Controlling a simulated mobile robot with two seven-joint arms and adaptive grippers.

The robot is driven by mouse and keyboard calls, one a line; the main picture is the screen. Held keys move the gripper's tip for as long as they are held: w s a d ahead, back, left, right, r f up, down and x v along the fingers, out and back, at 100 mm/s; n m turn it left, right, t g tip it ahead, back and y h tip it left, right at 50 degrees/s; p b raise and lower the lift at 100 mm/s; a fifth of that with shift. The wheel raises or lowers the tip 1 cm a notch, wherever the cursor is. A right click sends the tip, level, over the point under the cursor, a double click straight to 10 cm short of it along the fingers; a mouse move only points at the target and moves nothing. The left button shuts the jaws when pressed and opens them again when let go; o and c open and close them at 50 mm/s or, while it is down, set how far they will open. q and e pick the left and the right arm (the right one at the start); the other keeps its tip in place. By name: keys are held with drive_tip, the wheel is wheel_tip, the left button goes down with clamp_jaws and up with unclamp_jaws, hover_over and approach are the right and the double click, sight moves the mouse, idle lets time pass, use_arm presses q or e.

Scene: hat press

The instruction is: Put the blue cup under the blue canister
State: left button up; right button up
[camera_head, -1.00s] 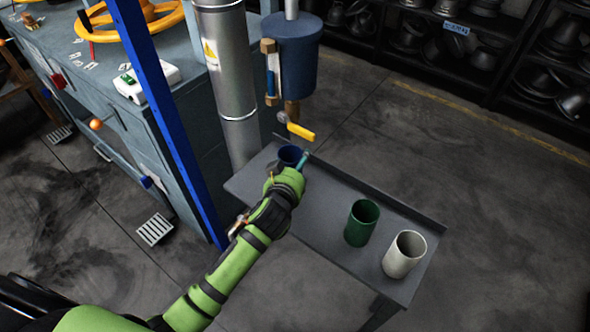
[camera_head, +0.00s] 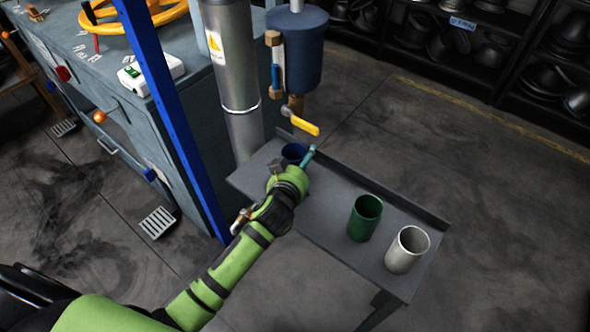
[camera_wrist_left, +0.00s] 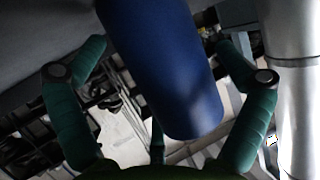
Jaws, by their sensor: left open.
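The blue cup (camera_head: 294,151) stands on the grey bench (camera_head: 335,205), just below the yellow tap handle (camera_head: 302,128) in the head view. The blue canister (camera_head: 295,55) hangs above, with the tap at its bottom. My left gripper (camera_head: 293,158) is at the cup's near side and hides its lower part. In the left wrist view the cup (camera_wrist_left: 165,65) lies between the spread green fingers, with gaps on both sides, so the gripper is open. Whether the cup is exactly under the spout is hard to tell. My right gripper is not in view.
A green cup (camera_head: 364,218) and a white cup (camera_head: 407,250) stand at the bench's right end. A metal pipe (camera_head: 235,85) and a blue post (camera_head: 165,110) rise at the left. The bench has a raised back edge. Its middle is clear.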

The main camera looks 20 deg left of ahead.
use_arm(q)
drive_tip(key=v, duration=1.2)
drive_tip(key=shift+p, duration=0.3)
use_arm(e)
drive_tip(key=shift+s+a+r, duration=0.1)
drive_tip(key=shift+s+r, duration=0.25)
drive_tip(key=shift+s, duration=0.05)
